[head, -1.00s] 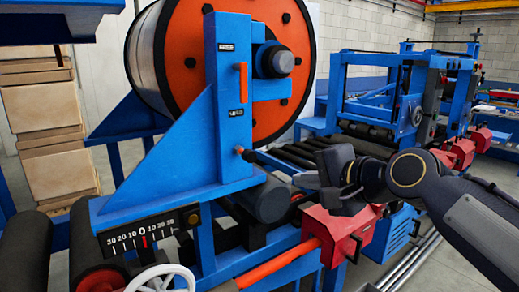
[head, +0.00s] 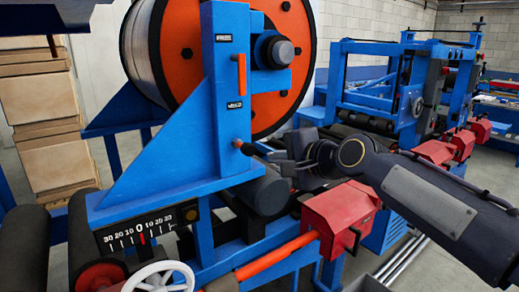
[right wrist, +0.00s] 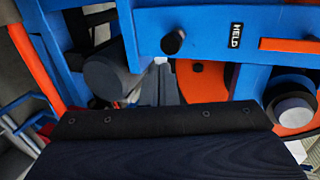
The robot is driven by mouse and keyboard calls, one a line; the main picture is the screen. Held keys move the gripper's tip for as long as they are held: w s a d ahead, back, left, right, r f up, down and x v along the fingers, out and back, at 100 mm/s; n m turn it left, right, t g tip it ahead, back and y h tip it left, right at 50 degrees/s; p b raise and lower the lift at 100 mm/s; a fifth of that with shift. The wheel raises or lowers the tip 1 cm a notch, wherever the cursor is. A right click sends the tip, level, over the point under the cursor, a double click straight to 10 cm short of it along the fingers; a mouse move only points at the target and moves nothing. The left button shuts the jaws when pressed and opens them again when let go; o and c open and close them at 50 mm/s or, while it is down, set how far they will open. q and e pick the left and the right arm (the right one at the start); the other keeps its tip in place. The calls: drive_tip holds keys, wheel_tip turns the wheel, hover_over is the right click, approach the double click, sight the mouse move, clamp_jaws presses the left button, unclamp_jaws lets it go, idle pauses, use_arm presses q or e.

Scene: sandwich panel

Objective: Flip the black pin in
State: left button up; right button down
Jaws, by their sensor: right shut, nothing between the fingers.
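The black pin (right wrist: 173,41) sticks out of the blue upright in the right wrist view, below and left of the HELD label. In the head view it is a small knob (head: 238,144) with a reddish tint on the upright's right edge, low down. My right gripper (head: 253,152) comes in from the right with its fingers pointing at the knob. The fingers are shut and empty. In the right wrist view the fingertips (right wrist: 161,64) lie just below the pin; I cannot tell whether they touch it. My left gripper is not in view.
The blue upright (head: 228,110) carries FREE and HELD labels and an orange bar (head: 242,75). A large orange-faced reel (head: 180,50) stands behind it. A red box (head: 340,212), an orange rod (head: 275,257) and a white handwheel (head: 160,280) lie lower down.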

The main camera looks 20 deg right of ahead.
sight(252, 148)
drive_tip(key=x, duration=0.2)
drive_tip(key=p+x, duration=0.1)
drive_tip(key=x, duration=0.1)
drive_tip(key=r+p+x, duration=0.1)
drive_tip(key=x, duration=0.1)
drive_tip(key=shift+w+a, duration=0.2)
drive_tip(key=shift+w, duration=0.15)
drive_tip(key=shift+w+a+r+p, duration=0.1)
drive_tip(key=shift+w+a+p, duration=0.1)
drive_tip(key=shift+w+p, duration=0.4)
drive_tip(key=shift+w+a+r+p, duration=0.1)
drive_tip(key=shift+w+a+p, duration=0.15)
drive_tip(key=shift+w+p, duration=0.35)
drive_tip(key=shift+w+f, duration=0.15)
drive_tip(key=shift+w, duration=0.05)
drive_tip(key=shift+s+f, duration=0.1)
drive_tip(key=shift+f, duration=0.05)
